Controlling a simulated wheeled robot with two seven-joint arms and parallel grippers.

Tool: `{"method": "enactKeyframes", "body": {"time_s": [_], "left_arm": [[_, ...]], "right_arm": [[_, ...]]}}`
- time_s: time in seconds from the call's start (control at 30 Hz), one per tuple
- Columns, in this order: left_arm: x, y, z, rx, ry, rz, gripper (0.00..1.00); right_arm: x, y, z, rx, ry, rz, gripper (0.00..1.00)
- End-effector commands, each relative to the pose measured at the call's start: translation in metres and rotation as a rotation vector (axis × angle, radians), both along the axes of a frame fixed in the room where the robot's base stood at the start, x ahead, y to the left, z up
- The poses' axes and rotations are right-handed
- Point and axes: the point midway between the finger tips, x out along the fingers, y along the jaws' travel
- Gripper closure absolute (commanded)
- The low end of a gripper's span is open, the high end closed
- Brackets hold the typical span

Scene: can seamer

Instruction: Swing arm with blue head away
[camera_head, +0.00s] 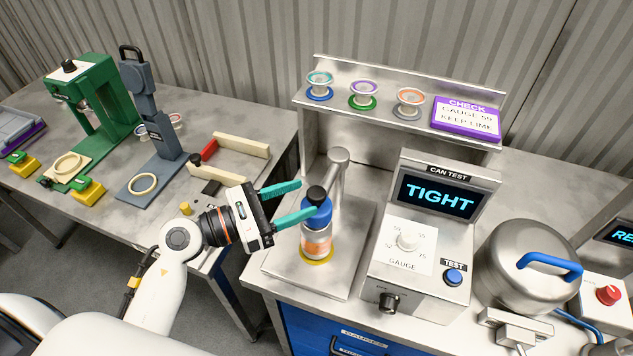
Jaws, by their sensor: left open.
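The swing arm (339,172) is a grey metal post with a bar reaching forward on the steel bench. Its blue head (318,217), topped by a black knob, sits over a can with an orange label (317,243). The can stands upright on a yellow ring (317,257). My left gripper (309,197) is open, its teal fingers pointing right at the head. The nearer finger overlaps the blue head in the picture; the farther finger ends just left of the black knob. I cannot tell whether either touches. My right gripper is not in view.
Right of the arm stands the can test box (421,240), its screen reading TIGHT. A steel pot with a blue handle (527,265) is farther right. A green press (105,105) stands on the left table.

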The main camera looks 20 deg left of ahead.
Motion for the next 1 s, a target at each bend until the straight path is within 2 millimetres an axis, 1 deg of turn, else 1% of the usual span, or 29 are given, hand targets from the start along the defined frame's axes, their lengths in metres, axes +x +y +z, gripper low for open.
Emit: {"method": "enactKeyframes", "body": {"time_s": [0.03,0.1,0.3,0.63,0.67,0.9,0.97,1.0], "left_arm": [[0.007,-0.007,0.005,-0.004,-0.001,0.0,0.47],[0.015,-0.016,0.004,-0.004,-0.001,0.0,0.47],[0.028,-0.03,0.002,-0.002,0.001,0.0,0.47],[0.03,-0.033,0.0,-0.001,0.001,0.0,0.47],[0.03,-0.033,0.0,-0.001,0.001,0.0,0.49],[0.03,-0.033,0.0,-0.001,0.001,0.0,0.88],[0.03,-0.033,0.0,-0.001,0.001,0.0,0.98],[0.03,-0.033,0.0,-0.001,0.001,0.0,1.0]], "right_arm": [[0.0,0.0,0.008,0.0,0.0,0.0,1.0],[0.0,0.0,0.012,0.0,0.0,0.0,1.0],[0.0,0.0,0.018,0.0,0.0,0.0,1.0],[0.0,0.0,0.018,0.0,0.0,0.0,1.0],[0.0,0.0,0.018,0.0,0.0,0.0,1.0],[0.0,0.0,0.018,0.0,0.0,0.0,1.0],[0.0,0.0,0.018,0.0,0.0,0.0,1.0],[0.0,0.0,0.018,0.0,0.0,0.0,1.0]]}}
